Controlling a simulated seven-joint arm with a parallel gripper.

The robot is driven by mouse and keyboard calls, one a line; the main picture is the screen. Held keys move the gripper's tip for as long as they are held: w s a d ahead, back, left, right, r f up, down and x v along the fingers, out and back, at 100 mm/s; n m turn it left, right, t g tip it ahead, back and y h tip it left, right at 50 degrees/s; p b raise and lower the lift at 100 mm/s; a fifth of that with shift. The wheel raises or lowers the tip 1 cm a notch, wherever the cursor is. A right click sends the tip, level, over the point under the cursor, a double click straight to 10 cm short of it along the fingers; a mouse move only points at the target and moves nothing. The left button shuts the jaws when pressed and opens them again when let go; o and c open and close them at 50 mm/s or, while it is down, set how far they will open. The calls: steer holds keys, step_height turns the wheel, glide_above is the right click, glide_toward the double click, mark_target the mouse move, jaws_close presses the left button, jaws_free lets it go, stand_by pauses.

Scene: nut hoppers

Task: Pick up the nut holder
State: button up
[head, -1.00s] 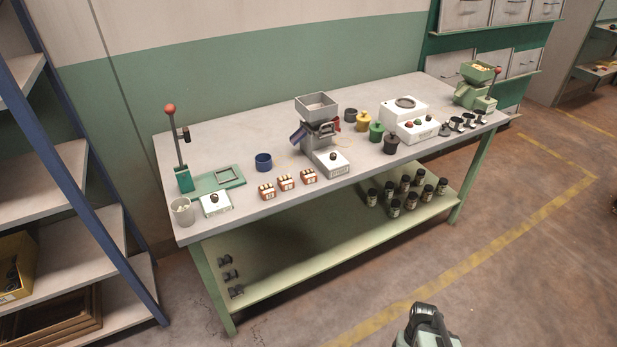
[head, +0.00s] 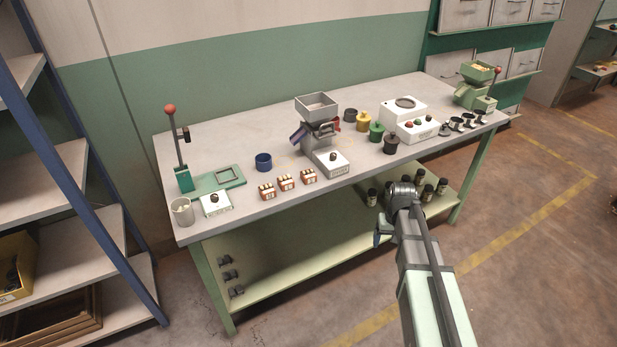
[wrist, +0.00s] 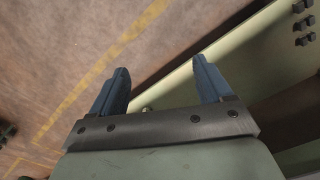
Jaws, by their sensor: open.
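My gripper (wrist: 160,68) is open and empty, with two blue fingers spread apart in the wrist view. In the head view my gripper (head: 383,230) is in front of the table, near the right part of the lower shelf (head: 290,255). No part is plainly marked as the nut holder. A blue cup (head: 263,161) stands on the tabletop. Several small dark pieces (head: 228,275) sit at the left end of the lower shelf; they also show in the wrist view (wrist: 305,24). A grey hopper machine (head: 317,110) stands at the tabletop's middle. My gripper touches none of these.
Dark jars (head: 443,187) stand on the lower shelf, partly hidden by my arm. Yellow (head: 362,122), green (head: 376,132) and dark (head: 391,144) lidded pots stand on the tabletop (head: 225,235). A blue-posted rack (head: 75,150) is at left. Floor in front is open.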

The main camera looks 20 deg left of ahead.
steer(key=w+a+r+n, duration=0.2)
steer(key=w+a+r, duration=0.2)
steer(key=a+r, duration=0.55)
steer(key=w+a+r+n, duration=0.1)
steer(key=w+a+r, duration=0.2)
steer(key=a+r, duration=0.65)
steer(key=w+a+r+n, duration=0.2)
steer(key=w+a+r, duration=0.2)
steer(key=a+r, duration=0.6)
glide_above(308, 173)
step_height(308, 173, down, 11)
steer(key=shift+s+a+r, duration=0.1)
steer(key=shift+a+r, duration=0.05)
steer(key=shift+d+f, duration=0.2)
steer(key=shift+f, duration=2.45)
steer(key=shift+c, duration=0.2)
steer(key=c, duration=1.1)
